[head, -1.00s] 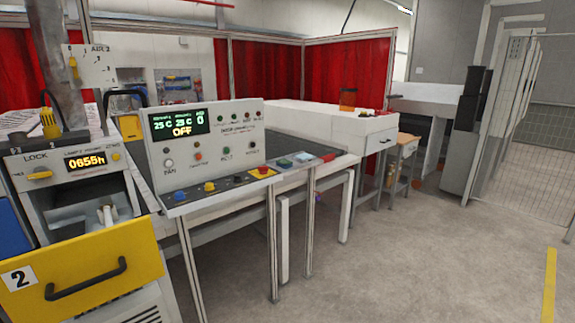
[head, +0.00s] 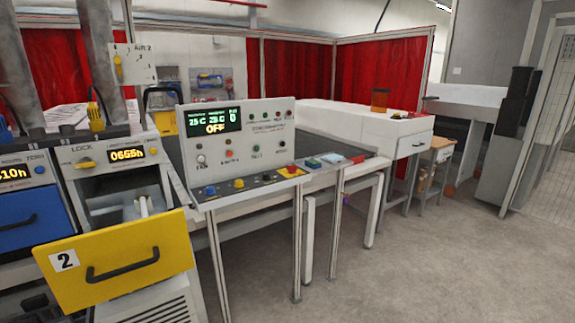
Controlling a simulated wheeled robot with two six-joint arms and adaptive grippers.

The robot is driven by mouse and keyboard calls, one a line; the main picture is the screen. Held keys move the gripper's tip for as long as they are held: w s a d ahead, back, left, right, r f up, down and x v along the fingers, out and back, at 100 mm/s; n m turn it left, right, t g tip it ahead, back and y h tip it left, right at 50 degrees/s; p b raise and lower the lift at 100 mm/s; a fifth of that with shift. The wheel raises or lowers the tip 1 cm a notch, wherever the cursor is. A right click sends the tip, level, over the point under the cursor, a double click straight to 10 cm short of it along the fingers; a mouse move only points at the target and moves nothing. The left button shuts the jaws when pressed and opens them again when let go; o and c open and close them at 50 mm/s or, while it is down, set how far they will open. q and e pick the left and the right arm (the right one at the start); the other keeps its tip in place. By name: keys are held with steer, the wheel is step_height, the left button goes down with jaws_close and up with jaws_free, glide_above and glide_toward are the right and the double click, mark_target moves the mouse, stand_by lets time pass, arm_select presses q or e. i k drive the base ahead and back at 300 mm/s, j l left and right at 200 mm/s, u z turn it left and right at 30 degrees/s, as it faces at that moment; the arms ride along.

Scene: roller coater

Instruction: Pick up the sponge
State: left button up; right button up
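I cannot clearly make out a sponge. A small teal-green block (head: 313,163) lies on the narrow ledge to the right of the control panel, and a pale bluish piece (head: 333,158) lies beside it. Either could be the sponge, but they are too small to tell. A red item (head: 358,158) is at the ledge's right end. Neither of my grippers is in view.
The control panel (head: 240,150) stands on a long bench with thin metal legs. An open yellow drawer (head: 118,258) marked 2 juts out at left, beside a blue drawer (head: 28,220). A white cabinet (head: 417,143) stands behind. The floor (head: 430,265) at right is clear.

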mark_target(314, 164)
steer(key=i+l+u, duration=0.65)
steer(key=i+l, duration=0.15)
steer(key=i+l+u, duration=0.3)
steer(key=l, duration=0.35)
